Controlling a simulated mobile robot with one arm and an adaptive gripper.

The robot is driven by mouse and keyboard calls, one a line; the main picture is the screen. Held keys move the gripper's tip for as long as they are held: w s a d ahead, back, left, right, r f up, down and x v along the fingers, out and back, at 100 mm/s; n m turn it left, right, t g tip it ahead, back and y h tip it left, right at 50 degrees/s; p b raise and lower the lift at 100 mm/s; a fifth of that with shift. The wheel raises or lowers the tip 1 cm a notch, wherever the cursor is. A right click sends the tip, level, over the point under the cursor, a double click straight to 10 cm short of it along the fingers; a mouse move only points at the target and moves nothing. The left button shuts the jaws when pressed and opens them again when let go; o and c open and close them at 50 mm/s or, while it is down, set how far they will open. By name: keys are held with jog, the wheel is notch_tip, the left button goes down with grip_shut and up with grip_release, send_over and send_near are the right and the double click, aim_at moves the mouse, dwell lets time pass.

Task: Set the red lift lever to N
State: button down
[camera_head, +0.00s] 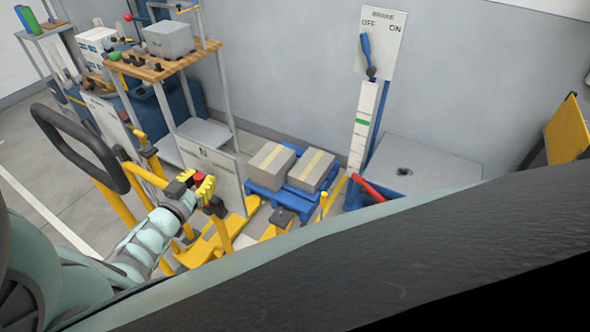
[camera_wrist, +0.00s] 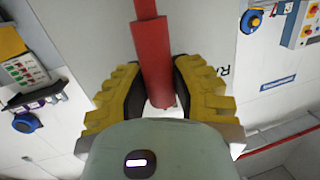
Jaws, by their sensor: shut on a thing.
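My gripper (camera_head: 203,187), with yellow ribbed fingers, is at the pallet truck, beside its white panel (camera_head: 214,176). In the wrist view the red lift lever (camera_wrist: 152,45) runs down between the two fingers of my gripper (camera_wrist: 160,85), which are shut on it. In the head view a bit of red shows at the fingers, but most of the lever is hidden. Dark lettering shows on the pale panel right of the lever in the wrist view, partly covered by a finger; I cannot tell which mark the lever is at.
The truck's black loop handle (camera_head: 78,150) stands left of my gripper. Cartons (camera_head: 270,166) sit on a blue pallet (camera_head: 285,190) to the right. A blue lever (camera_head: 367,52) is on an OFF/ON board. A wooden-topped bench (camera_head: 150,68) stands behind.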

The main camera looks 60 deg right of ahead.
jog(key=shift+w, duration=0.25)
jog(key=shift+n, duration=0.3)
jog(key=c, duration=0.7)
grip_release()
jog(key=shift+w, duration=0.1)
jog(key=shift+c, duration=0.2)
jog(key=shift+a, duration=0.1)
jog(key=v, duration=1.2)
jog(key=shift+r, duration=0.1)
